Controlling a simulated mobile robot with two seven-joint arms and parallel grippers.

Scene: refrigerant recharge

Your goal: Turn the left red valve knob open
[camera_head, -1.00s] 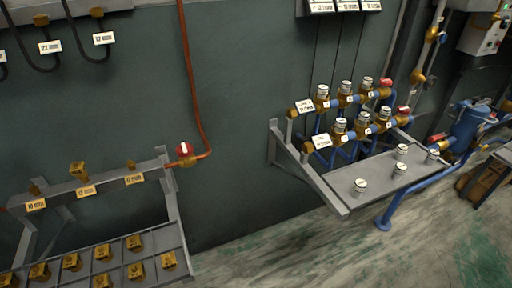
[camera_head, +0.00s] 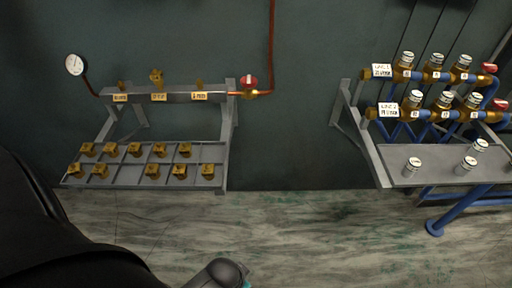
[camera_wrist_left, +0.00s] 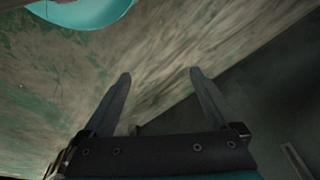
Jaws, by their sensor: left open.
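A red valve knob (camera_head: 249,81) sits on a brass valve at the right end of the left rack's grey manifold bar, beside a copper pipe that rises up the wall. Other red knobs show on the right rack, one at the end of the upper row (camera_head: 489,68) and one at the end of the lower row (camera_head: 500,104). My left gripper (camera_wrist_left: 160,76) shows in the left wrist view, open and empty, over blurred floor and wall, with no knob in that view. My right gripper is in neither view.
The left rack has a tray (camera_head: 130,185) of several brass fittings and a pressure gauge (camera_head: 75,65). The right rack has a grey shelf (camera_head: 440,174) with white-capped parts and a blue pipe (camera_head: 462,209). Open floor (camera_head: 310,235) lies in front.

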